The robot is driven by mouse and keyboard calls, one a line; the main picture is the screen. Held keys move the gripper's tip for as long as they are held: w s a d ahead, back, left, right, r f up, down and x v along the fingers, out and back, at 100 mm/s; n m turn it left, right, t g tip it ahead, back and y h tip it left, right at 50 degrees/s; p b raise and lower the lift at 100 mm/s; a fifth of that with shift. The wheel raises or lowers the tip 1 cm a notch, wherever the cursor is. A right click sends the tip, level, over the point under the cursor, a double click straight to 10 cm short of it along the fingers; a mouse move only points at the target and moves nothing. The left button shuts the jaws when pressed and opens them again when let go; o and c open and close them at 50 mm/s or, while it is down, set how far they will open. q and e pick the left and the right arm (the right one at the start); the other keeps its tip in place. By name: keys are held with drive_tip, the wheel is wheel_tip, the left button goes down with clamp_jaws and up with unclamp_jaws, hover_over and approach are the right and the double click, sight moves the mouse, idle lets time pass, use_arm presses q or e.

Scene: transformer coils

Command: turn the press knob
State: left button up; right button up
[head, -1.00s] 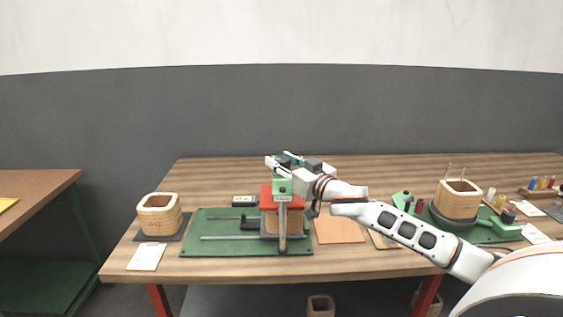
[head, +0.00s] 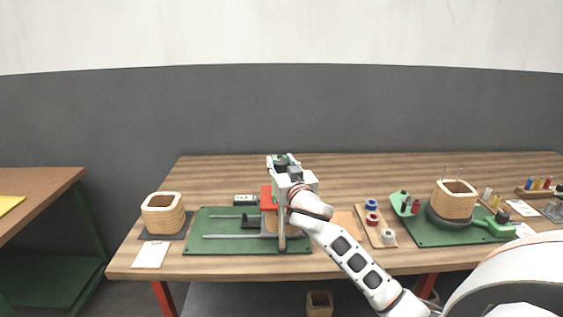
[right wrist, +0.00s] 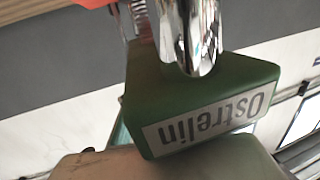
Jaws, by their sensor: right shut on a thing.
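The press (head: 266,197) stands on a green base plate (head: 215,225) on the long wooden table. Its red plate and silver upright show in the head view, and a wooden coil part sits under the plate. My right gripper (head: 285,163) is at the top of the press, shut on the press knob, which the gripper hides. In the right wrist view, the green press head (right wrist: 200,100) with its "Ostrelin" label and a chrome shaft (right wrist: 188,35) fill the middle. A blurred tan rounded shape (right wrist: 165,165) lies along the bottom edge. My left gripper is not in view.
A wooden coil (head: 163,213) stands on a dark mat at the left, with a white card (head: 151,254) in front. Right of the press are a tray of spools (head: 384,233) and another coil (head: 455,199) on a green stand. The table behind is clear.

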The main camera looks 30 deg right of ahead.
drive_tip(key=shift+d+r+m+g+h, duration=0.1)
drive_tip(key=shift+r+m+g+h, duration=0.1)
drive_tip(key=shift+m+g+h, duration=0.3)
drive_tip(key=o, duration=1.1)
drive_tip(key=shift+f+t, duration=0.1)
drive_tip(key=shift+t, duration=0.2)
drive_tip(key=shift+s, duration=0.1)
drive_tip(key=v, duration=1.2)
